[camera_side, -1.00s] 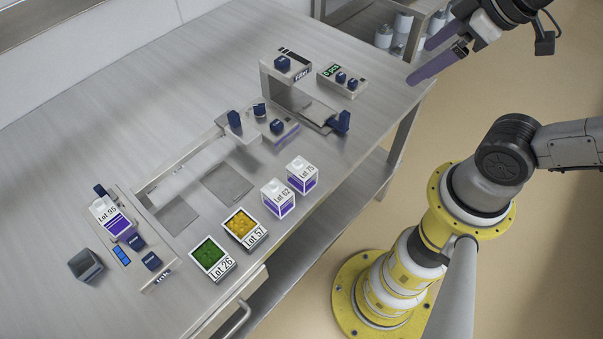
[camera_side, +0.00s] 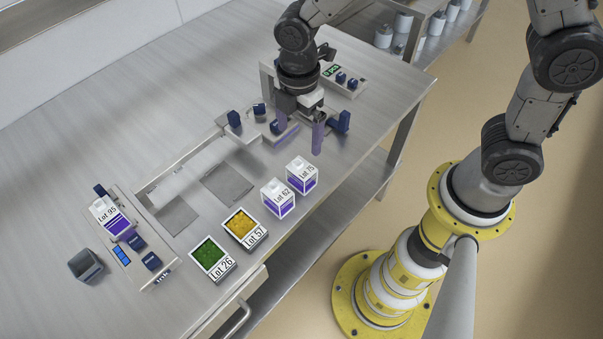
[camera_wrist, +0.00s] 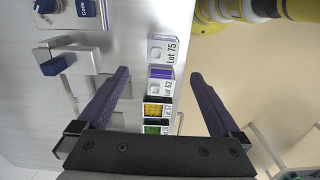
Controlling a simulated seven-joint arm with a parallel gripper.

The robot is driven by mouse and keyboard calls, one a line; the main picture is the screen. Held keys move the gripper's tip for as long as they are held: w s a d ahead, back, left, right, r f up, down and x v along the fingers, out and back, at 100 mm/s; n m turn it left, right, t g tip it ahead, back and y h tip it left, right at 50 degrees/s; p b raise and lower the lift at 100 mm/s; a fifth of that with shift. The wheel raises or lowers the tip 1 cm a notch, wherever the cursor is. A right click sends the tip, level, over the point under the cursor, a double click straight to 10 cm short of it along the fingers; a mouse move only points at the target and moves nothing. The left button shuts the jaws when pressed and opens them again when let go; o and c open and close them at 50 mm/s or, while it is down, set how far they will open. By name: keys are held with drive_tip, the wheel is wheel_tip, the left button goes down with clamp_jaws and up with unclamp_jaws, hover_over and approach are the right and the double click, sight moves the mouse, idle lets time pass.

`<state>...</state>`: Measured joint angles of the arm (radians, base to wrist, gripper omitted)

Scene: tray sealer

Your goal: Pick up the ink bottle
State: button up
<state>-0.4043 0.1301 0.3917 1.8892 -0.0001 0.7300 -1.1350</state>
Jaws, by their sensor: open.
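Several white bottles with purple bands could be the ink bottle; which one is meant cannot be told. Lot 75 (camera_side: 302,176) and Lot 62 (camera_side: 278,199) stand upright side by side near the table's front edge. Lot 95 (camera_side: 112,218) sits on the grey unit at the left. My gripper (camera_side: 300,135) is open and empty, behind and above Lot 75, with its purple fingers pointing down. In the wrist view, Lot 75 (camera_wrist: 163,50) and Lot 62 (camera_wrist: 160,82) show in line between and beyond the open fingers (camera_wrist: 160,76).
A green-filled tray, Lot 26 (camera_side: 212,258), and a yellow-filled tray, Lot 57 (camera_side: 243,229), lie left of the bottles. The sealer frame with blue knobs (camera_side: 276,127) is close to my gripper. A dark open bin (camera_side: 85,265) stands far left. The table's back left is clear.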

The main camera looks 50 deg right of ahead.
sight(301, 168)
wheel_tip(301, 168, down, 8)
drive_tip(key=shift+s+a+f, duration=0.1)
drive_tip(key=shift+f, duration=0.05)
drive_tip(key=shift+s+d+f, duration=0.1)
drive_tip(key=shift+f, duration=1.25)
drive_tip(key=shift+s+d+f, duration=0.1)
drive_tip(key=shift+f, duration=1.25)
drive_tip(key=c, duration=1.3)
drive_tip(key=shift+c, duration=0.3)
drive_tip(key=shift+r, duration=0.1)
